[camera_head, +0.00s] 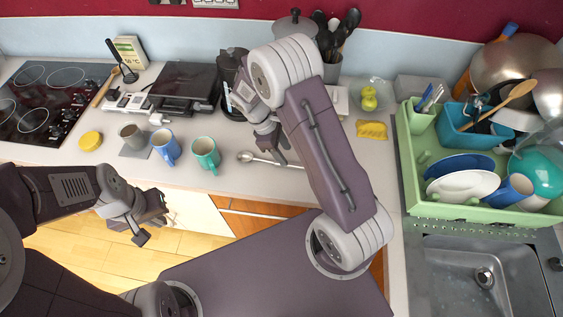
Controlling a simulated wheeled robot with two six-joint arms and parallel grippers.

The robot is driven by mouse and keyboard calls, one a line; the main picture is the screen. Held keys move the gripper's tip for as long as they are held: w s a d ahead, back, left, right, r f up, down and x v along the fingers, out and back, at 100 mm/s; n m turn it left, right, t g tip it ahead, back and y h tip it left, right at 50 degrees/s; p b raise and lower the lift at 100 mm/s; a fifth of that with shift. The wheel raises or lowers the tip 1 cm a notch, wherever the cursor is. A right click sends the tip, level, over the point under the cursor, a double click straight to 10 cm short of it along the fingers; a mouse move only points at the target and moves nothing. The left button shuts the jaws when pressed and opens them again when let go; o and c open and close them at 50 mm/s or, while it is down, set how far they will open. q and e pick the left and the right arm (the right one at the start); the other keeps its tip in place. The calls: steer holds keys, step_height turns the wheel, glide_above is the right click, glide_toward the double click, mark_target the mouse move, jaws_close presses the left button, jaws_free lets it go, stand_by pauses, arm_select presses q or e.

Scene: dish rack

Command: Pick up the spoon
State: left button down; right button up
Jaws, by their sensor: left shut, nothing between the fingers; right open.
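A metal spoon (247,157) lies on the counter to the right of the green mug, its bowl to the left and its handle running right. My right gripper (274,143) is above the handle's middle, pointing down, and is open; part of the handle is hidden behind my arm. I cannot tell whether the fingers touch the spoon. My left gripper (150,226) is shut and empty, low on the left in front of the counter, well away from the spoon. A wooden spoon (103,88) lies by the stove, and another (510,101) leans in the dish rack.
A green mug (205,153), a blue mug (166,146) and a grey mug (132,136) stand left of the spoon. A yellow sponge (372,130) lies to the right. The green dish rack (409,178) and the sink (450,290) are at the right.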

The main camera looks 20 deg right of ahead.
mark_target(290, 163)
steer(key=x, duration=0.2)
steer(key=p+x, duration=0.1)
steer(key=x, duration=0.1)
steer(key=shift+s+a, duration=0.2)
steer(key=shift+a, duration=0.05)
steer(key=shift+d+f, duration=0.1)
steer(key=shift+f, duration=0.2)
steer(key=shift+s+d, duration=0.1)
steer(key=shift+d, duration=0.05)
jaws_close()
